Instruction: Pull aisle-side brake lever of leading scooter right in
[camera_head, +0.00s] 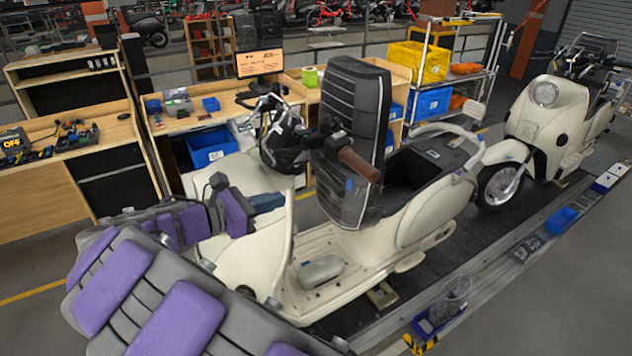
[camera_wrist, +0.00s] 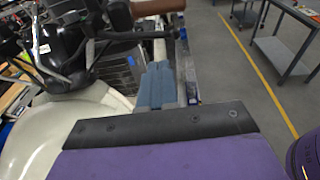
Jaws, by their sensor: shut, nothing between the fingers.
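The nearer cream scooter (camera_head: 345,255) stands on the conveyor with its handlebar unit dark and partly bare. Its brown aisle-side grip (camera_head: 358,165) points toward the camera and right; in the wrist view the grip (camera_wrist: 157,7) is at the top edge. In the head view I cannot make the lever out clearly. My gripper (camera_head: 280,201) is shut and empty, in front of the scooter's front shield, left of and below the grip. Its blue fingers (camera_wrist: 157,70) lie together, apparently apart from the lever.
A second cream scooter (camera_head: 550,120) stands behind at the right. A dark ribbed seat-like block (camera_head: 352,110) rises behind the handlebar. The conveyor's side rail (camera_head: 490,290) carries small bins. A workbench (camera_head: 190,125) stands behind. The aisle floor (camera_head: 570,310) at the right is clear.

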